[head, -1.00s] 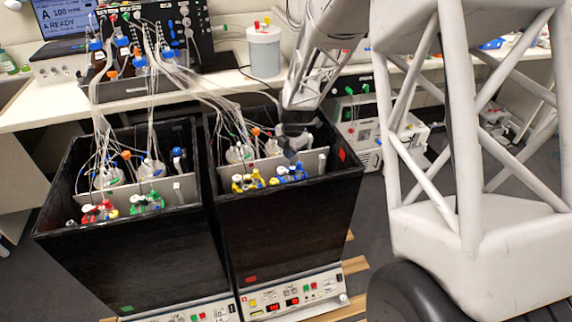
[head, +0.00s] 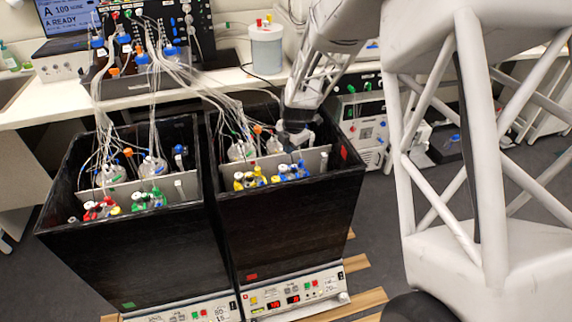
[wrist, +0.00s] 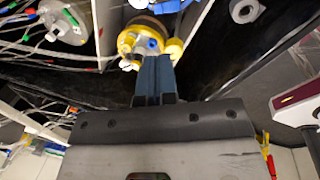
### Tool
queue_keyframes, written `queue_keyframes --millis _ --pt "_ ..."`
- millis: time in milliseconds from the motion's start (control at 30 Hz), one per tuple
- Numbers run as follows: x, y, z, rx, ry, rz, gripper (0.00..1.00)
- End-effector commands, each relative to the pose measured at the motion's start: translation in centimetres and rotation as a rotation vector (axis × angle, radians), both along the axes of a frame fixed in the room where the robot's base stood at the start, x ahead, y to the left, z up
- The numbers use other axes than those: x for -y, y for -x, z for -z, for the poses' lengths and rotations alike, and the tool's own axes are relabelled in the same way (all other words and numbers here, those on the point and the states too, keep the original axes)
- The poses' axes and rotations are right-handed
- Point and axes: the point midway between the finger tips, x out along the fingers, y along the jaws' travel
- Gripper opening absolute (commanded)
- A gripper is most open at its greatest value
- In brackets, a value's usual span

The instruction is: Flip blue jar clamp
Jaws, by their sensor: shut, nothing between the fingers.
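The blue jar clamp (head: 293,173) is on a jar in the front compartment of the right black box. In the wrist view only a small part of blue (wrist: 172,5) shows at the top edge. The yellow-clamped jar (head: 248,181) stands to its left; its yellow top (wrist: 142,40) lies just beyond my fingertips in the wrist view. My gripper (wrist: 155,60) is shut and empty, fingers together. In the head view my gripper (head: 296,138) is over the right box, behind the blue jar; its fingertips are hard to make out there.
A light divider plate (head: 314,161) crosses the right box (head: 290,225). Behind it are a glass vessel (head: 240,150) and many thin tubes. The left box (head: 130,250) holds red (head: 98,209) and green (head: 148,200) clamped jars. A white bench (head: 222,85) stands behind.

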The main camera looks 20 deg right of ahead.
Motion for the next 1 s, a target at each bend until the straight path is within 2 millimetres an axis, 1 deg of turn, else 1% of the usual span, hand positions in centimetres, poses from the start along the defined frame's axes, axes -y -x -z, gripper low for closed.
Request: queue_keyframes --millis 167,367,800,1000 --pt "-0.1 -0.1 0.9 -0.001 0.0 0.0 0.0" --pt "-0.3 -0.4 2.9 -0.002 0.0 0.0 0.0" --pt "-0.8 -1.4 9.2 -0.002 0.0 -0.001 0.0" --pt "-1.0 -1.8 11.7 -0.002 0.0 0.001 0.0"
